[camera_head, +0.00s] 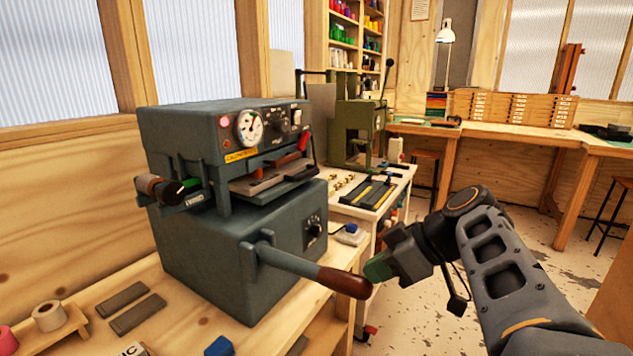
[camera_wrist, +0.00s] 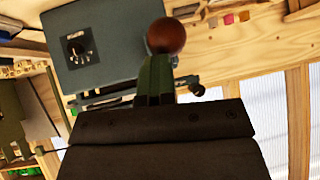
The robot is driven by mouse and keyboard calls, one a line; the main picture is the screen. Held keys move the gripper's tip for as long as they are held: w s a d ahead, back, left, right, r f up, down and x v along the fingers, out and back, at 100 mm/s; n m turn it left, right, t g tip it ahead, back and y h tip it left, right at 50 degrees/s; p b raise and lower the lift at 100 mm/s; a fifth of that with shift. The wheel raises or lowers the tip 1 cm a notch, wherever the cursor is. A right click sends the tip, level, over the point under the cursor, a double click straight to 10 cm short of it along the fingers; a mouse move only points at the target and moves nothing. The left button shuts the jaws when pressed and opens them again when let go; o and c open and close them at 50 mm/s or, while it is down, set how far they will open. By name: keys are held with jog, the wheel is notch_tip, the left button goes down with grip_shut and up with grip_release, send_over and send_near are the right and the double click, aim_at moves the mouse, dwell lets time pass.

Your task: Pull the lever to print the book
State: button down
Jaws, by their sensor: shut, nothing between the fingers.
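The press (camera_head: 235,200) is a grey-blue machine with a round dial, standing on a wooden bench at the left. Its lever (camera_head: 300,267) sticks out from the lower front to the right and ends in a brown wooden handle (camera_head: 345,282). My gripper (camera_head: 378,270) is shut and empty, close to the right of the handle's end. In the wrist view my gripper's green fingers (camera_wrist: 153,85) point at the round brown handle end (camera_wrist: 166,36). I cannot tell whether they touch. I see no book in the press.
A white cart (camera_head: 400,180) with small tools and a green press (camera_head: 357,130) stand behind. A blue block (camera_head: 220,347) lies near the front. Open floor lies to the right.

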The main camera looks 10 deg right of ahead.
jog(key=shift+s+f+b, duration=0.1)
jog(key=shift+f+b, duration=0.85)
jog(key=shift+f, duration=0.45)
dwell(0.4)
dwell(0.4)
jog(key=w+r+p+v, duration=0.1)
jog(key=p+v, duration=0.3)
jog(key=v, duration=0.9)
jog(key=shift+w+r, duration=0.4)
jog(key=shift+w, duration=0.15)
dwell(0.4)
